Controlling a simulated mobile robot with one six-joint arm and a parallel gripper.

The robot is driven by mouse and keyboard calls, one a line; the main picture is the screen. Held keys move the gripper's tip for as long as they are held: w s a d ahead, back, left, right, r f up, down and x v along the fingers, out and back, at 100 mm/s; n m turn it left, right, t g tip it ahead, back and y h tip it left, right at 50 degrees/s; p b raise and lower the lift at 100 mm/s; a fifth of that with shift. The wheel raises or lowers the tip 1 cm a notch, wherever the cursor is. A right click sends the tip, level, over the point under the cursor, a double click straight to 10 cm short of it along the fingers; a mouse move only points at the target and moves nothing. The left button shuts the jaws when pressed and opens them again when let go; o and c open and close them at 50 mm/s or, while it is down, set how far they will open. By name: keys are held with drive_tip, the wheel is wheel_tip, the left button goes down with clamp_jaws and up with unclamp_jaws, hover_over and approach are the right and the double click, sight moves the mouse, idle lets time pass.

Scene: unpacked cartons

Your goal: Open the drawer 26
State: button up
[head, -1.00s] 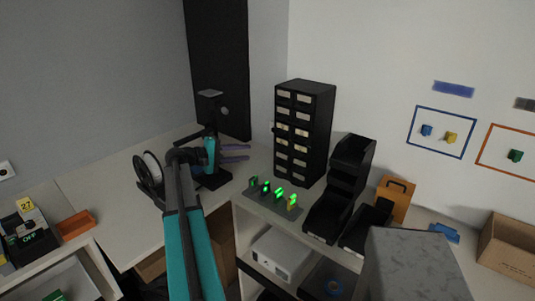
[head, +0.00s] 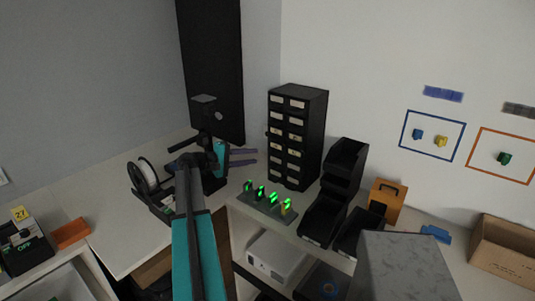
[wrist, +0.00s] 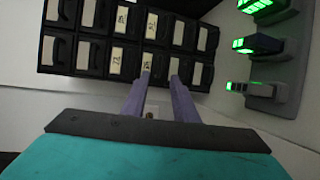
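A black drawer cabinet (head: 315,128) with two columns of small labelled drawers stands on the bench in the head view. In the wrist view the cabinet (wrist: 100,40) fills the top and looks turned sideways. Some drawer fronts have pale labels, too blurred to read surely, so I cannot tell which is drawer 26. No drawer visibly sticks out. My gripper (head: 245,157) is left of the cabinet in the head view. In the wrist view my gripper (wrist: 160,77) has its two purple fingers apart, nothing between them, their tips overlapping the drawer fronts; contact cannot be told.
A grey rack (head: 265,206) with several green-lit devices stands in front of the cabinet; it also shows at right in the wrist view (wrist: 283,85). Black stacked bins (head: 345,165) stand right of the cabinet. A spool (head: 148,172) is at left.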

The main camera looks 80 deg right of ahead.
sight(272, 154)
drive_tip(key=shift+p+x, duration=1.2)
drive_tip(key=shift+x, duration=2.75)
clamp_jaws()
